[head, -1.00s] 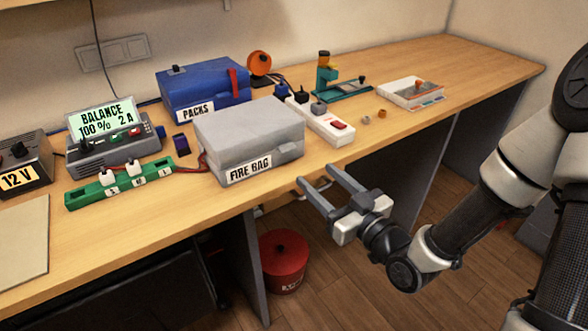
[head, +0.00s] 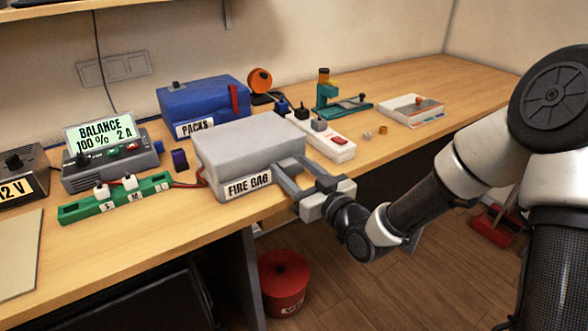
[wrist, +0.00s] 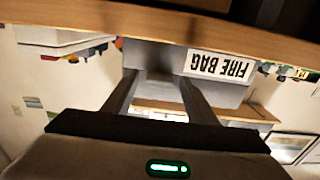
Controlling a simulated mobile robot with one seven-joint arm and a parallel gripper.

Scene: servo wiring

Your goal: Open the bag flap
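The grey fire bag (head: 240,146), a box with a lid and a "FIRE BAG" label, sits shut near the front edge of the bench. My gripper (head: 291,169) is at the right part of its front, with two fingers apart. In the wrist view the fire bag (wrist: 158,54) appears upside down. There, the fingers of my gripper (wrist: 157,80) point at its front beside the label, with a grey tab (wrist: 158,76) between them. The fingers look open; I cannot tell whether they touch the tab.
Behind the bag stands a blue "PACKS" box (head: 203,103). A white power strip (head: 327,141) lies to its right, and a charger (head: 112,157) and green board (head: 115,200) to its left. A red bin (head: 285,283) is on the floor. The bench's right end is mostly clear.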

